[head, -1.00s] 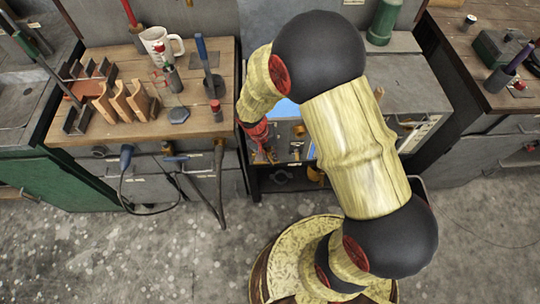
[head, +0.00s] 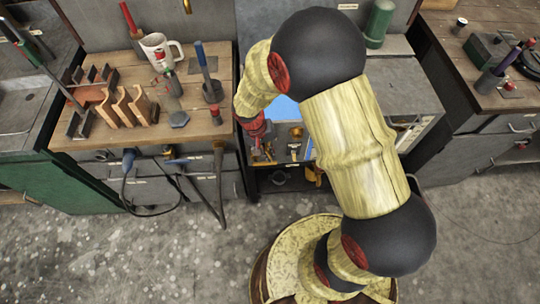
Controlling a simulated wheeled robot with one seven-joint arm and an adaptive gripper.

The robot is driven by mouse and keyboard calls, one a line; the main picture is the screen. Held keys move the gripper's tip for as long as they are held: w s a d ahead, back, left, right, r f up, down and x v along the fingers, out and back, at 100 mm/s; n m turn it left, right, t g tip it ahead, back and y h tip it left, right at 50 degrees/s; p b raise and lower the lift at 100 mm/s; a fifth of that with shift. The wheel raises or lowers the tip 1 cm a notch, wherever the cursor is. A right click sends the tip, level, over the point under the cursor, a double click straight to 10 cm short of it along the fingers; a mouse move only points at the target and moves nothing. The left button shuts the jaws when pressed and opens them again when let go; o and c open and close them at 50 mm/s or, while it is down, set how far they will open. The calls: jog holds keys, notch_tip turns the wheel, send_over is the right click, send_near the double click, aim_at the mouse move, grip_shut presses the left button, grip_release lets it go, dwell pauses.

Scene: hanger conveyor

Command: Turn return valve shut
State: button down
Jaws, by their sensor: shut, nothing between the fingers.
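My gripper (head: 263,156) hangs below the red wrist joint at the left end of my bent arm. It is small in the head view, and its fingers look shut with nothing in them. It is in front of a panel with small brass and red fittings in the cabinet opening. A brass fitting (head: 294,150) shows on the panel just right of the gripper, apart from it. I cannot tell which fitting is the return valve, nor how any handle is turned. My arm hides part of the panel's right side.
A wooden workbench (head: 140,130) at left holds a mug (head: 160,47), wooden blocks (head: 128,105) and tools. A blue plug (head: 128,157) and cables hang at its front. A green cylinder (head: 379,24) stands at back right. The grey floor in front is clear.

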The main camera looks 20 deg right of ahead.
jog(key=d+p+v, duration=0.2)
jog(key=p+v, duration=0.1)
jog(key=v, duration=0.8)
jog(key=shift+s+r, duration=0.3)
jog(key=shift+s, duration=0.05)
jog(key=shift+d, duration=0.15)
jog(key=s+r+n+t+y, duration=0.1)
jog(key=s+r+t, duration=0.1)
jog(key=s+r, duration=0.3)
jog(key=s+r+n+t, duration=0.1)
jog(key=s+r, duration=0.4)
jog(key=r, duration=0.8)
jog(key=s+a+r+n+t+y, duration=0.1)
jog(key=s+r+t, duration=0.2)
jog(key=r, duration=0.6)
jog(key=s, duration=0.2)
jog(key=shift+s+n+y, duration=0.3)
jog(key=shift+s, duration=0.1)
